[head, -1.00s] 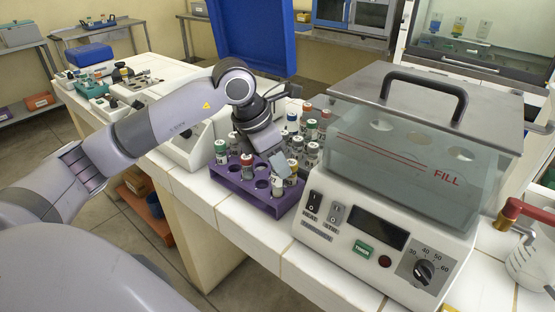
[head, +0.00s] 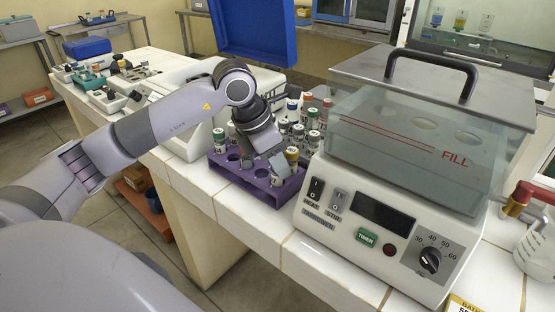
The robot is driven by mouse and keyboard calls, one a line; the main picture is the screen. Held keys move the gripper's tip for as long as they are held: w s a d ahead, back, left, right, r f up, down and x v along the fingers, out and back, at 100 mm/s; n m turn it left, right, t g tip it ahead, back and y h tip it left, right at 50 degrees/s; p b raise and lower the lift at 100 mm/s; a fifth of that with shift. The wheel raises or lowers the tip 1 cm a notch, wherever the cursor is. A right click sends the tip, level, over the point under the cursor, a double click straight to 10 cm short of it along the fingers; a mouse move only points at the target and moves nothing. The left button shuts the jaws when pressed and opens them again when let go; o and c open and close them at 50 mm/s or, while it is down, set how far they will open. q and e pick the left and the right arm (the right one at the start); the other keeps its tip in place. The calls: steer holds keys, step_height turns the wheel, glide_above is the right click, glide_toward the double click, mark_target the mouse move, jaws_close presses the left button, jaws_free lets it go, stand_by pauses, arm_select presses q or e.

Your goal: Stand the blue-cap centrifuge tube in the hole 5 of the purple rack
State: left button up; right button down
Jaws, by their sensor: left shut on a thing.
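The purple rack (head: 257,187) stands at the bench's front edge, left of the water bath. A green-cap tube (head: 219,136) stands at its left end, and other tubes are partly hidden behind my gripper. My left gripper (head: 264,160) is low over the rack's middle, pointing down. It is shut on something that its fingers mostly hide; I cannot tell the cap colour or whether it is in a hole. A blue-cap tube (head: 292,105) shows behind the gripper among several tubes with green, red and orange caps. Hole numbers cannot be read. My right gripper is not in view.
The water bath (head: 380,222), with a lidded clear tank, stands close on the rack's right. A white device with a raised blue lid (head: 252,35) is behind. A glass flask (head: 535,250) is at the far right. White tiled bench (head: 240,216) is clear in front of the rack.

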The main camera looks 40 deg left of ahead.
arm_select(q)
steer(key=o, duration=1.4)
steer(key=shift+r+p, duration=2.7)
steer(key=shift+r, duration=1.1)
